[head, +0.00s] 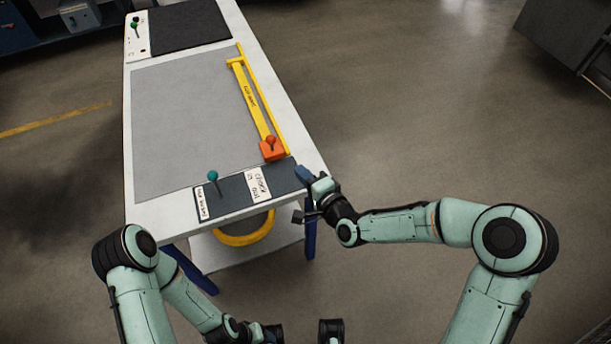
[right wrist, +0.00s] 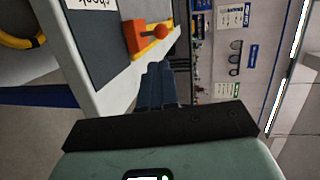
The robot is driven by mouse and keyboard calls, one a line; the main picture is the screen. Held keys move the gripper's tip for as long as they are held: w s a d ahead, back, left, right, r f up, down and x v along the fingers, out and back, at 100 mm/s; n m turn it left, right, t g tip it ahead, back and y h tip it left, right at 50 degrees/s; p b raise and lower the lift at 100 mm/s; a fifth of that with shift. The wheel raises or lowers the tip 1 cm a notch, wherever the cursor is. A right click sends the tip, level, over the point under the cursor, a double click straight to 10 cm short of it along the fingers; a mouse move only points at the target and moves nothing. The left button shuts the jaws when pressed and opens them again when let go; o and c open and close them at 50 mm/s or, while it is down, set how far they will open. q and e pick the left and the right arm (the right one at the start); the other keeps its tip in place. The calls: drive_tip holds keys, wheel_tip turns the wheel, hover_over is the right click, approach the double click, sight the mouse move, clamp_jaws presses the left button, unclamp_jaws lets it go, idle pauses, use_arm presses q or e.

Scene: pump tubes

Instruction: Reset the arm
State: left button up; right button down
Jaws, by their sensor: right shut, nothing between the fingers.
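My right gripper (head: 304,175) has blue fingers and is just off the table's front right corner, beside the dark front panel. In the right wrist view its fingers (right wrist: 157,85) are shut together with nothing between them, close to the table's edge. My left arm comes in at the lower left and bends toward the bottom edge. Its fingers cannot be made out there. No separate object named by the task shows.
The white table (head: 312,178) carries a yellow bar (head: 250,95), an orange block (head: 271,150) with a red knob, and a teal-knobbed pin (head: 213,177). A yellow ring (head: 245,238) is below the front edge.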

drive_tip(key=shift+s+d, duration=0.15)
drive_tip(key=shift+s, duration=0.1)
idle(0.4)
drive_tip(key=s+d+f+n+g+h+p, duration=0.1)
drive_tip(key=s+d+f+n+g+p, duration=0.15)
drive_tip(key=s+f, duration=0.4)
drive_tip(key=s+d+f+n+g+h+p, duration=0.15)
drive_tip(key=s+f+g, duration=0.25)
drive_tip(key=f, duration=0.6)
drive_tip(key=s+d+f+n+g+p, duration=0.1)
drive_tip(key=s+d+f+g, duration=0.1)
drive_tip(key=s, duration=0.5)
drive_tip(key=s+d+f+n+g+h+p, duration=0.1)
drive_tip(key=s+f+g+p, duration=0.1)
drive_tip(key=s, duration=0.6)
drive_tip(key=s+d+f+n+g+p, duration=0.2)
drive_tip(key=s+f+g, duration=0.1)
drive_tip(key=s, duration=0.4)
drive_tip(key=shift+s+d+f+g+h, duration=0.2)
drive_tip(key=shift+d+f+g+h, duration=0.15)
drive_tip(key=shift+g, duration=0.2)
drive_tip(key=shift+r, duration=0.1)
